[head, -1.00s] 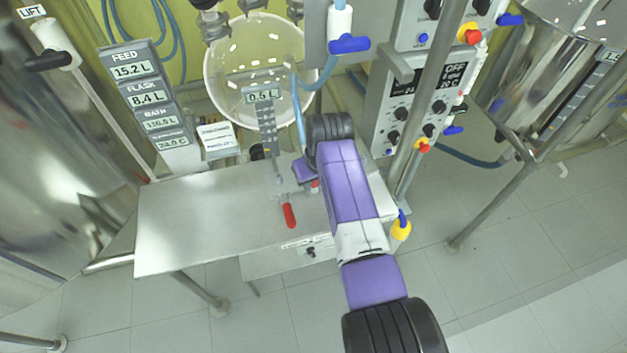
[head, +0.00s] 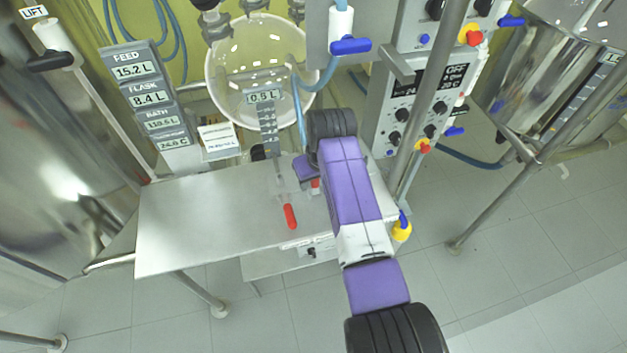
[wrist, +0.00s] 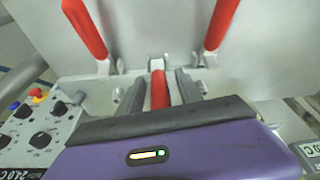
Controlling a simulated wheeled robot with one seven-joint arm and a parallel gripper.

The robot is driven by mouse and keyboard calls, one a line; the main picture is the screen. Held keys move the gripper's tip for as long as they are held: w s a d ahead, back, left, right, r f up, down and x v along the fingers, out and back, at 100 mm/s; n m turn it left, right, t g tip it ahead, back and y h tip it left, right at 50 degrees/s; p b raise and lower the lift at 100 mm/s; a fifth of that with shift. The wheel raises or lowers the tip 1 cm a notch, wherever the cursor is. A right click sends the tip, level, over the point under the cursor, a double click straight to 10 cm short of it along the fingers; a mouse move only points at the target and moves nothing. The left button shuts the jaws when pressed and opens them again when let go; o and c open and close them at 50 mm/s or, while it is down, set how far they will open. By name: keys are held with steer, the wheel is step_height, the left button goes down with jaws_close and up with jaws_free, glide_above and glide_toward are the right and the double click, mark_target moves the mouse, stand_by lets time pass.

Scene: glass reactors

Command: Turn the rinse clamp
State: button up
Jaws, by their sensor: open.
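Red-handled clamps stand at the steel table below the round glass flask. In the wrist view a short red handle (wrist: 159,88) lies between the two dark fingers of my gripper (wrist: 160,80), which is open around it; I cannot tell whether either finger touches it. Longer red handles stand to the left (wrist: 86,28) and right (wrist: 221,22). No label shows which is the rinse clamp. In the head view one red handle (head: 290,216) points toward the table's front edge, left of my gripper (head: 297,182). My purple arm hides part of the clamp area.
The steel table (head: 190,230) is bare on its left. The glass flask (head: 235,70) hangs behind, with a 0.5 L display (head: 263,97) in front. A control box (head: 410,110) and a steel post (head: 433,90) stand close to the right of my arm.

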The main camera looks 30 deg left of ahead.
steer(key=v, duration=0.6)
steer(key=shift+s+d, duration=0.1)
steer(key=shift+s, duration=0.05)
stand_by(0.4)
